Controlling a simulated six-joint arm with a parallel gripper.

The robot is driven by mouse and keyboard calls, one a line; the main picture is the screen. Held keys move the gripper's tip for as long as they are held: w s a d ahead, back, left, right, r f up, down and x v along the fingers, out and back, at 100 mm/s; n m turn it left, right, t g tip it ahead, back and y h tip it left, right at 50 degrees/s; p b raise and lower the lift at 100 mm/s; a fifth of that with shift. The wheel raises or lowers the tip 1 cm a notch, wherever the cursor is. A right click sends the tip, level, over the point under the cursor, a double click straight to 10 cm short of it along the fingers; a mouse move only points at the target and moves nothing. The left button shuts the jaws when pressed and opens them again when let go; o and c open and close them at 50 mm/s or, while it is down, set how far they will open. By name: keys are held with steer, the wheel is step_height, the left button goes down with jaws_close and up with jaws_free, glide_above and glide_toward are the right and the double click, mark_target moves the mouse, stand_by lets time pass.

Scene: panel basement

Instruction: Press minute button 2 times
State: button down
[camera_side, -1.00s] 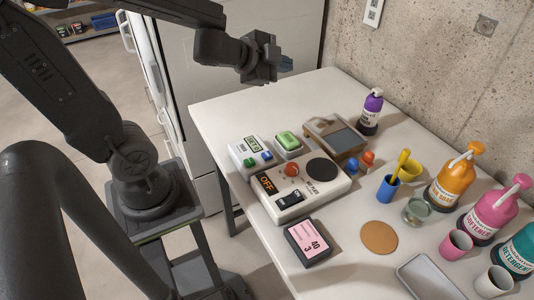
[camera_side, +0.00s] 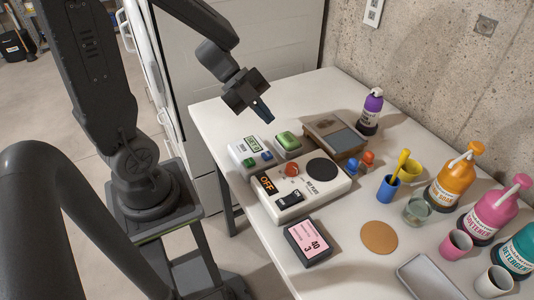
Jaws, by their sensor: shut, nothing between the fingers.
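A small white timer (camera_side: 249,152) with a green display stands at the near left part of the table. It has a green button (camera_side: 248,162) and a blue button (camera_side: 266,156) on its front; I cannot read which is the minute button. My gripper (camera_side: 266,116) is shut and empty, pointing down and to the right. It hangs in the air above and behind the timer, apart from it.
A pink-labelled box (camera_side: 307,242) lies nearer. Bottles and cups fill the right side. The table's back left is clear.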

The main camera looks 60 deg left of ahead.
mark_target(265, 155)
steer(key=shift+f, duration=4.4)
steer(key=shift+f, duration=0.1)
steer(key=shift+f, duration=0.3)
steer(key=shift+f, duration=0.45)
steer(key=shift+r, duration=0.9)
steer(key=shift+r, duration=2.5)
